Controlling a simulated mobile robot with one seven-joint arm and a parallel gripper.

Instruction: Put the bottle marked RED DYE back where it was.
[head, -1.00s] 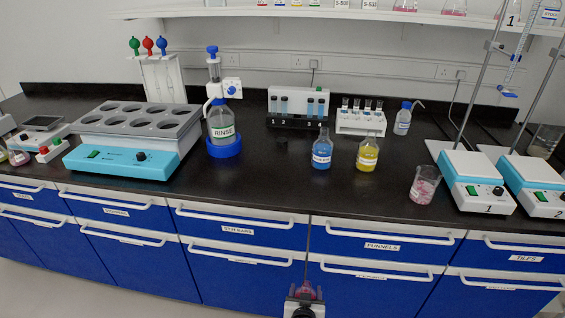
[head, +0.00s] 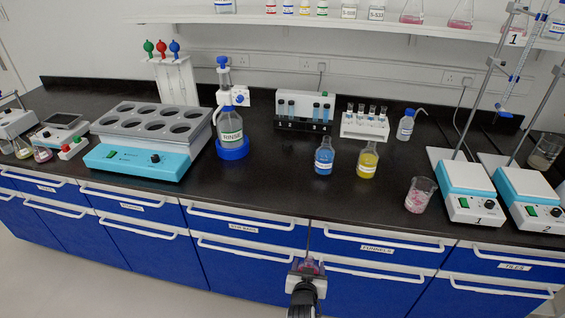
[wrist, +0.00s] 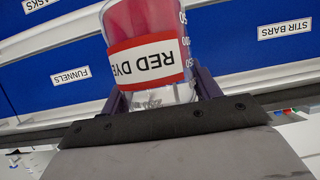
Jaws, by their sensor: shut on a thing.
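The RED DYE bottle (wrist: 145,25) fills the top middle of the wrist view. It is clear, holds red liquid and has a red-bordered white label, which reads upside down there. My gripper (wrist: 160,92) is shut on it, one dark finger on each side. In the head view my gripper (head: 307,270) is low in the middle, in front of the blue drawers, and the red of the bottle shows small at its tip. Part of the bottle is cut off by the wrist view's top edge.
The black bench (head: 290,195) has a bare strip in front of the blue bottle (head: 323,160) and yellow bottle (head: 367,163). A shelf (head: 300,20) with small bottles runs above.

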